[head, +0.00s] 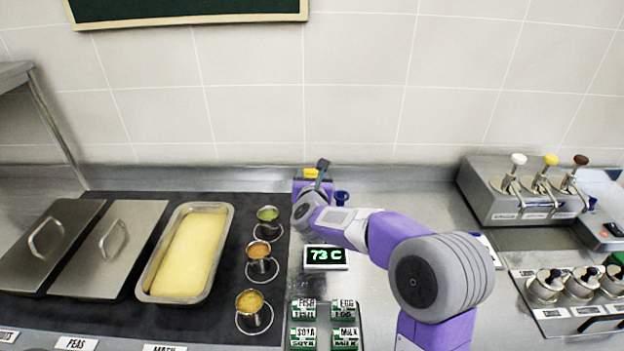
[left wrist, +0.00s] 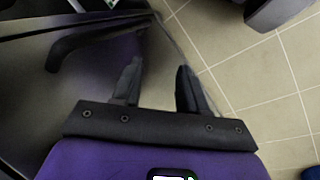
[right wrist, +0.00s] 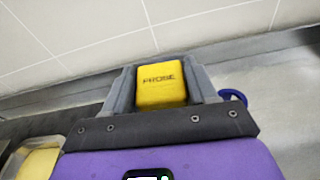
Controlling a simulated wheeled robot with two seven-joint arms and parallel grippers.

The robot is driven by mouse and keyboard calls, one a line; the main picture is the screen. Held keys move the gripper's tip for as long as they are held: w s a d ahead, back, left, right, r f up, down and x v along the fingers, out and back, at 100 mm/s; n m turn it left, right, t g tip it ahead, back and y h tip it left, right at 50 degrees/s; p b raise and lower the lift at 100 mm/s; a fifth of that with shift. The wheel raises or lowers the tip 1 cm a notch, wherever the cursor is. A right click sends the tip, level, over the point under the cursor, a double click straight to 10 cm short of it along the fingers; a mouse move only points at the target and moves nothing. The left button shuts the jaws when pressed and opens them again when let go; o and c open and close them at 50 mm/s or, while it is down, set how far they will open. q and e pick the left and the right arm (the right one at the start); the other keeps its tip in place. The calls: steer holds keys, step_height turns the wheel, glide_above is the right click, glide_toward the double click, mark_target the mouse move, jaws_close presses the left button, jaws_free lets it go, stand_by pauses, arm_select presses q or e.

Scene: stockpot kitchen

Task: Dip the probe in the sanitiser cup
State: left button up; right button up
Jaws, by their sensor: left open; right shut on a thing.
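The yellow probe handle (right wrist: 162,85), marked PROBE, sits between the fingers of my right gripper (right wrist: 164,82), which is shut on it. In the head view the yellow probe (head: 310,172) shows near the back wall beside my right gripper (head: 318,180); its lower part is hidden by my wrist. A small blue cup (head: 341,198), likely the sanitiser cup, stands just right of the gripper, and its blue rim (right wrist: 234,97) shows right of the fingers in the right wrist view. My left gripper (left wrist: 160,75) is open and empty, over the floor.
A thermometer display (head: 325,256) reads 73 C in front of my right wrist. Several small cups (head: 257,250) and a pan of mash (head: 190,250) stand left. Labelled blocks (head: 324,324) lie in front. A pump dispenser (head: 530,190) stands right.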

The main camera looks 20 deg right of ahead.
steer(key=shift+r+p, duration=1.1)
steer(key=shift+r, duration=1)
